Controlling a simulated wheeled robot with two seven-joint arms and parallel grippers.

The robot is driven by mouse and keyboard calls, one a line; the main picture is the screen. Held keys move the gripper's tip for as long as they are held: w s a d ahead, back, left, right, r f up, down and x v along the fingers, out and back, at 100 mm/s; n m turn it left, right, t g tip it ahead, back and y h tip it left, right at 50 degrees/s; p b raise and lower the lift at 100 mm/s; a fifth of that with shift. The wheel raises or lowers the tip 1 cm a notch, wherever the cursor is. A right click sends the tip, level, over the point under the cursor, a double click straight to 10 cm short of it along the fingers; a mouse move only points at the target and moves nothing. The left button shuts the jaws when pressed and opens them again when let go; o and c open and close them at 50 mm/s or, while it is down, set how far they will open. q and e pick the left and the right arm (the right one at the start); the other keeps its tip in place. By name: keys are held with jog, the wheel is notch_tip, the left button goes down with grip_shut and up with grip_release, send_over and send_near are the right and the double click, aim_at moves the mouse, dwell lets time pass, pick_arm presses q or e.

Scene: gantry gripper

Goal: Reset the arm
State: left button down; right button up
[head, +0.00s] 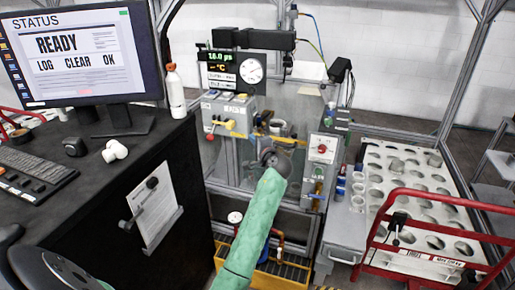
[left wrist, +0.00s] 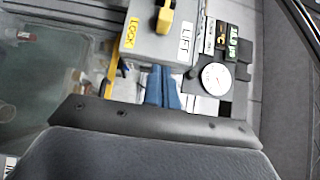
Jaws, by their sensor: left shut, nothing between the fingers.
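My left arm in its green sleeve reaches up the middle of the head view, and its dark wrist end is in front of the work station. The fingers of my left gripper (left wrist: 163,88) show blue and together in the left wrist view, with nothing between them. A black horizontal gantry arm (head: 252,39) spans the top of the station. A grey control box (head: 228,112) carries a red and a yellow lever. In the left wrist view its yellow lever (left wrist: 165,17) is beside LOCK and LIFT labels. My right gripper is not in view.
A monitor (head: 80,52) reading READY stands on the black desk at left, with a white bottle (head: 175,92) near it. A round gauge (head: 251,70) sits above the control box. At right are a white rack with round holes (head: 411,181) and a red tubular frame (head: 440,198).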

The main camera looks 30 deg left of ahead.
pick_arm(q)
jog(key=shift+b+v, duration=0.4)
jog(key=shift+v, duration=0.8)
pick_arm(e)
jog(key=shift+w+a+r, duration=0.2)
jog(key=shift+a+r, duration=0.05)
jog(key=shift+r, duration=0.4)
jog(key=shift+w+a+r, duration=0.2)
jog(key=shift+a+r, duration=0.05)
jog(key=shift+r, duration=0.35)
pick_arm(q)
jog(key=shift+a+n, duration=0.1)
jog(key=shift+n, duration=0.2)
